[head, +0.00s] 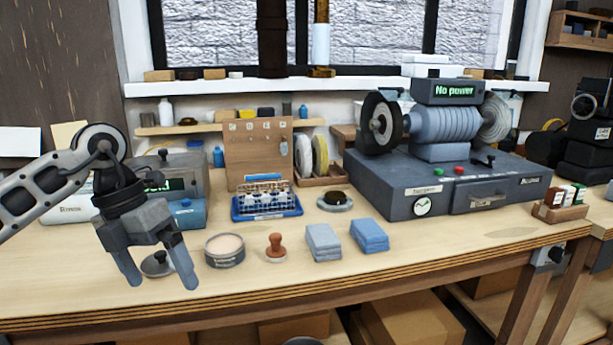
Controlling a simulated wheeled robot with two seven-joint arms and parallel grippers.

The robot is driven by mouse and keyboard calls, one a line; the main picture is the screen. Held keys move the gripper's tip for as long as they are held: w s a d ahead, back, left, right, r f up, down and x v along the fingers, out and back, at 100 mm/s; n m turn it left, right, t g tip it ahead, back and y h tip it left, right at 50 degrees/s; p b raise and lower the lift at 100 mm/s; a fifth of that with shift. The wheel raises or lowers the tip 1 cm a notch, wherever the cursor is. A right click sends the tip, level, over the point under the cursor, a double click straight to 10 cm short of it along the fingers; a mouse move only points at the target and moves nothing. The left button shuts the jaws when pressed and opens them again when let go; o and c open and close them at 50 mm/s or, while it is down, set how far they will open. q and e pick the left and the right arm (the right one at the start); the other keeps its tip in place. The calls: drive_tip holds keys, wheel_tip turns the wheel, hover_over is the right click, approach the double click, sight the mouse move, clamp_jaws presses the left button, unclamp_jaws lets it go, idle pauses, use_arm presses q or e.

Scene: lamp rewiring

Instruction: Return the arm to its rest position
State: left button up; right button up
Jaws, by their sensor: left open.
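My left arm comes in from the left side of the head view. Its gripper (158,277) hangs with its fingers pointing down over the left front part of the workbench (300,285). The two fingers are spread apart and nothing is between them that I can see held. A small dark round-lidded item (157,264) sits on the bench behind the fingers and is partly hidden by them. My right gripper is not in this view.
A round tin (225,250), a stamp with a brown handle (275,246) and two folded blue cloths (323,242) (369,236) lie right of my gripper. A blue rack (266,204) stands behind. A large grinder-like machine (440,165) reading "No power" fills the right. The bench's front strip is clear.

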use_arm(q)
drive_tip(key=s+d+n+h, duration=0.2)
drive_tip(key=s+d+h, duration=0.2)
drive_tip(key=d+h, duration=0.65)
drive_tip(key=s+d+n+h, duration=0.2)
drive_tip(key=s+d+h, duration=0.4)
drive_tip(key=d, duration=0.7)
drive_tip(key=w+a+f+n+t+y+p, duration=0.15)
drive_tip(key=a+f+n+t+y, duration=0.25)
drive_tip(key=n+t, duration=0.65)
drive_tip(key=w+a+f+n+t+y, duration=0.4)
drive_tip(key=n+t, duration=0.4)
drive_tip(key=n, duration=0.5)
drive_tip(key=s+a+f+n+g+y, duration=0.3)
drive_tip(key=s+f+n+y, duration=0.1)
drive_tip(key=f, duration=0.5)
drive_tip(key=s+a+f+n+g+y, duration=0.4)
drive_tip(key=s+f+n, duration=0.2)
drive_tip(key=s+f, duration=0.3)
drive_tip(key=shift+s+f, duration=0.3)
drive_tip(key=shift+f, duration=0.05)
